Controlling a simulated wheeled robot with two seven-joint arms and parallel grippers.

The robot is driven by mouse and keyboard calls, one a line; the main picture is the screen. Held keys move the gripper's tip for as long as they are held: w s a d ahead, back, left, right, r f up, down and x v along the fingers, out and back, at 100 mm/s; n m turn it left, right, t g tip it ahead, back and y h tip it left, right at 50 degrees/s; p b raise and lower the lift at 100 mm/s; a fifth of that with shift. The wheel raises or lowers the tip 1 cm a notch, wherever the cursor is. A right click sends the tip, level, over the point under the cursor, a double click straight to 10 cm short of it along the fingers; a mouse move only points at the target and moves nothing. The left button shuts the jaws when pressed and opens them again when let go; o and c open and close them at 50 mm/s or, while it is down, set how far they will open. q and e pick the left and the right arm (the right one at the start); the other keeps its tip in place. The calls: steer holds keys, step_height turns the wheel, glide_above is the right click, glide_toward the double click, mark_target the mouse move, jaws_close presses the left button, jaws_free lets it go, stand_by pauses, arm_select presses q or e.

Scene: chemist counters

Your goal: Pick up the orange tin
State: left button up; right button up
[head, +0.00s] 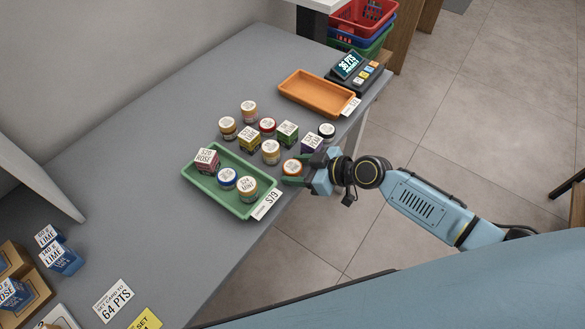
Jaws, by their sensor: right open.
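An orange tin (291,169) with a pale round lid stands upright on the grey counter, just right of the green tray. My right gripper (302,171) is open and low at the counter's front edge, reaching in from the right. Its fingertips are close beside the orange tin, one on the near side and one toward the far right. I cannot tell whether they touch it. The gripper hides part of the tin's right side. My left gripper is out of view.
A tan tin (271,152) stands close behind left, and a purple box (312,144) close behind right. The green tray (205,192) holds a box and two tins. More tins and boxes stand behind. An orange tray (300,98) is empty beside a card terminal (352,72).

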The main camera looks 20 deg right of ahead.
steer(key=c, duration=0.7)
steer(key=shift+r, duration=0.15)
